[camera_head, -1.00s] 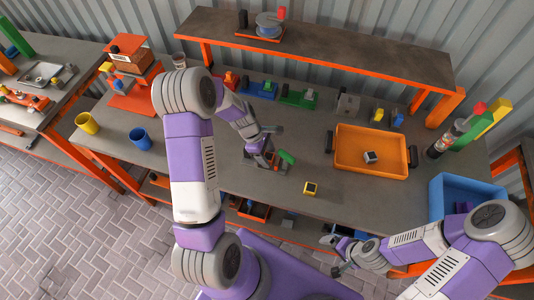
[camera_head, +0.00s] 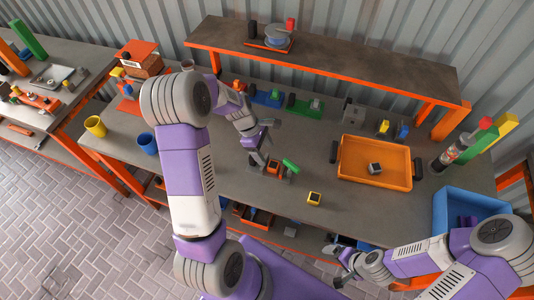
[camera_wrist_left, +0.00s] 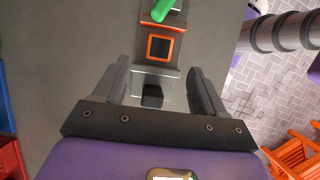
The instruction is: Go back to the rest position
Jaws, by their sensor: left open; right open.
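My left gripper (camera_head: 262,152) is over the middle of the workbench, beside a small grey fixture with a green handle (camera_head: 290,166). In the left wrist view the gripper (camera_wrist_left: 152,85) is open. Its two fingers stand on either side of the grey fixture (camera_wrist_left: 162,75), which has an orange-framed square and a small black block. I cannot tell whether the fingers touch it. My right gripper (camera_head: 338,262) is open and low at the bench's front edge, apart from any object.
An orange tray (camera_head: 350,178) holding a small grey cube stands right of centre. A blue bin (camera_head: 445,215) is at the right. A yellow-and-black cube (camera_head: 314,198) lies near the front edge. Yellow (camera_head: 95,126) and blue (camera_head: 142,139) cups stand at the left. A raised shelf (camera_head: 330,65) spans the back.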

